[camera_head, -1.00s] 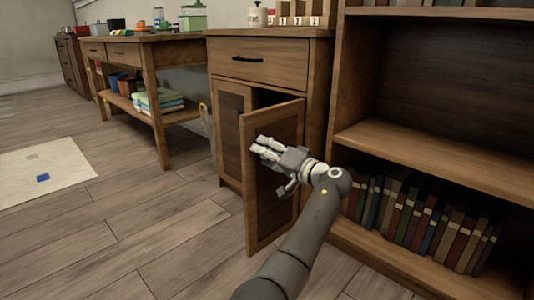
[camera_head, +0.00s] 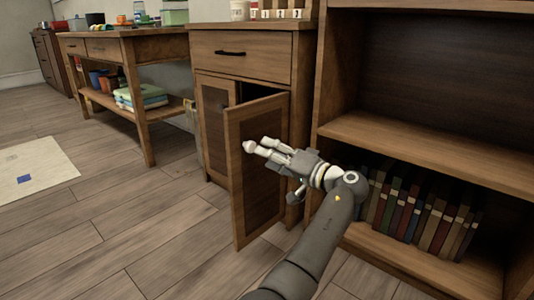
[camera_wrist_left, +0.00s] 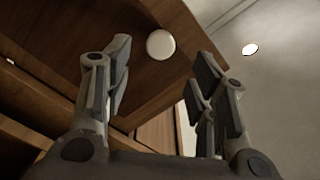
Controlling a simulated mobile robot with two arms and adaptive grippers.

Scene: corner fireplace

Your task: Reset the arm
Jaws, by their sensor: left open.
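My left gripper (camera_head: 258,147) is open, with nothing between its fingers. It is in front of the open wooden cabinet door (camera_head: 238,195) and overlaps its upper part in the head view. I cannot tell whether it touches the door. In the left wrist view the fingers of my left gripper (camera_wrist_left: 165,65) are spread apart, with a brown wooden panel (camera_wrist_left: 165,85) beyond them. A white round disc (camera_wrist_left: 160,43) shows on that panel. My right gripper is not in view.
The cabinet (camera_head: 240,58) has a shut drawer above the door. A bookshelf (camera_head: 400,141) with several books (camera_head: 410,205) stands to the right, close to my forearm. A wooden workbench (camera_head: 150,55) stands at the left. The wooden floor (camera_head: 130,220) is clear at the lower left.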

